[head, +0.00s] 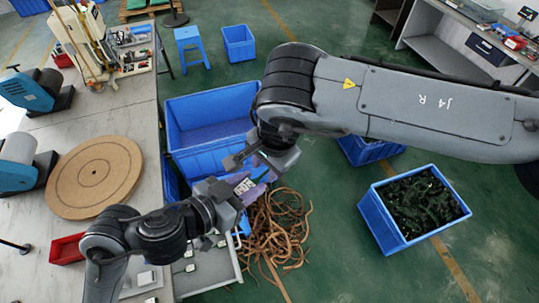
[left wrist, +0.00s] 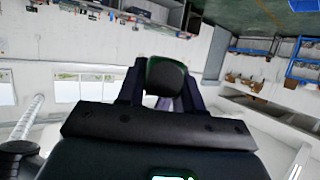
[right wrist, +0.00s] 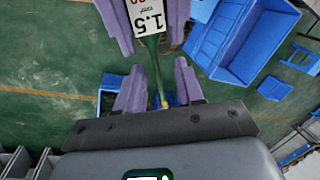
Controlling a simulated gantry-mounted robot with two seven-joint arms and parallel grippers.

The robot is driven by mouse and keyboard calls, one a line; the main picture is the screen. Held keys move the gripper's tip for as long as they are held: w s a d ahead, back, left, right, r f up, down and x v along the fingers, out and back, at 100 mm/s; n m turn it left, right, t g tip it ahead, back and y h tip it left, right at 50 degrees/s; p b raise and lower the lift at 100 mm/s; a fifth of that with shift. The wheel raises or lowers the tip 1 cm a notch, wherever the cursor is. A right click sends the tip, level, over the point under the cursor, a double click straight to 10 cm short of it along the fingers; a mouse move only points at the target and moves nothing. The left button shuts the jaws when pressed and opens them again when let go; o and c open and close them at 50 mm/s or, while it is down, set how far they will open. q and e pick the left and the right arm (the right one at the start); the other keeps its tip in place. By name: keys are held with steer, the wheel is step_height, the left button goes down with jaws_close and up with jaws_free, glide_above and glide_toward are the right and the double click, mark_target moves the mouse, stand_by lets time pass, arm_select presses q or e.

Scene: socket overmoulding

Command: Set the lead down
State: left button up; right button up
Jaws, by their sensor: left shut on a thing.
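My left gripper (head: 244,188) is shut on the lead, whose white tag (right wrist: 150,17) marked 1.5 shows between the purple fingers in the right wrist view. The tag also shows small in the head view (head: 243,186). A thin green cord (right wrist: 156,65) hangs from the tag and ends in a yellowish tip. My right gripper (right wrist: 157,90) is open, with its fingers apart on either side of the cord. I cannot tell whether they touch it. In the left wrist view a dark rounded shape (left wrist: 165,76) fills the space between the left fingers (left wrist: 163,90) and hides the lead.
A brown tangle of cords (head: 276,228) lies below the grippers. A large blue crate (head: 212,92) stands behind them. A blue crate of dark green pieces (head: 398,230) stands on the right. The grey bench (head: 30,215) holds a brown disc (head: 95,178) and a red bin (head: 65,249).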

steer(key=shift+w+a+f, duration=0.1)
steer(key=shift+f, duration=0.5)
jaws_close()
arm_select(q)
steer(key=o, duration=1.1)
steer(key=shift+f, duration=0.1)
